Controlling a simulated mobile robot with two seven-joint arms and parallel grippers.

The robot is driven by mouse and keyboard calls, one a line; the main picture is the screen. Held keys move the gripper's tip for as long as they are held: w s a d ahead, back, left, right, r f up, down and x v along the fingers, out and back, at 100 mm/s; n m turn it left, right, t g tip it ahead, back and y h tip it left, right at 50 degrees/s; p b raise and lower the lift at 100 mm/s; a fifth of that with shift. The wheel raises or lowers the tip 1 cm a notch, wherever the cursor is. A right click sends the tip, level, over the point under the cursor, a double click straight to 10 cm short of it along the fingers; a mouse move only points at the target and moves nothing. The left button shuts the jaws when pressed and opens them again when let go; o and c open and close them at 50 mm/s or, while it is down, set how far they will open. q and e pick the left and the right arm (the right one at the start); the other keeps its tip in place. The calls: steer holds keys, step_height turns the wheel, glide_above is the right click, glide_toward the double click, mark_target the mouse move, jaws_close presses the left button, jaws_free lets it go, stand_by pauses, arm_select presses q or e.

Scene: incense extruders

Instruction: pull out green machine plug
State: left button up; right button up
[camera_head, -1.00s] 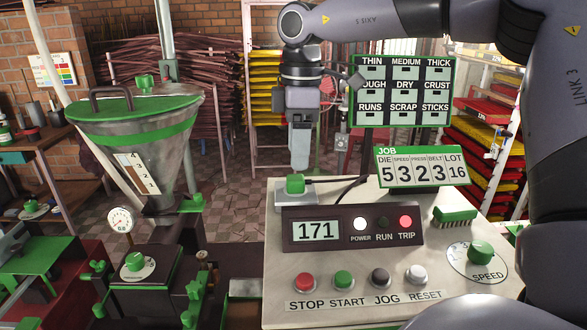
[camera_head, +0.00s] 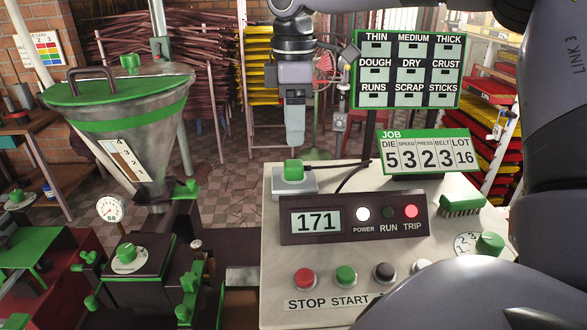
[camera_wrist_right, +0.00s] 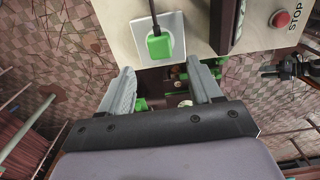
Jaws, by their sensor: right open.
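The green plug (camera_head: 293,169) sits in a white socket plate (camera_head: 306,185) at the back left corner of the control panel. A black cord runs from it to the right. The plug also shows in the right wrist view (camera_wrist_right: 159,45), with the plate (camera_wrist_right: 175,22) around it. My right gripper (camera_head: 295,146) points down just behind and above the plug, apart from it. In the wrist view its two fingers (camera_wrist_right: 160,80) are spread with nothing between them, and the plug lies just beyond the fingertips. My left gripper is not in view.
The panel has a 171 display (camera_head: 317,222), a lit TRIP lamp (camera_head: 410,212) and a red STOP button (camera_head: 305,279). A JOB sign (camera_head: 425,150) and a label board (camera_head: 408,70) stand behind. A hopper machine (camera_head: 135,120) is left. My arm covers the panel's lower right.

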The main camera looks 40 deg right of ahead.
mark_target(293, 163)
step_height(293, 163, down, 7)
steer(key=b, duration=0.4)
steer(key=shift+f+b, duration=0.6)
steer(key=shift+b, duration=0.15)
steer(key=shift+b, duration=0.35)
stand_by(0.4)
steer(key=shift+r, duration=0.1)
jaws_close()
steer(key=shift+r, duration=0.1)
steer(key=shift+r+p, duration=1.9)
steer(key=shift+r, duration=1)
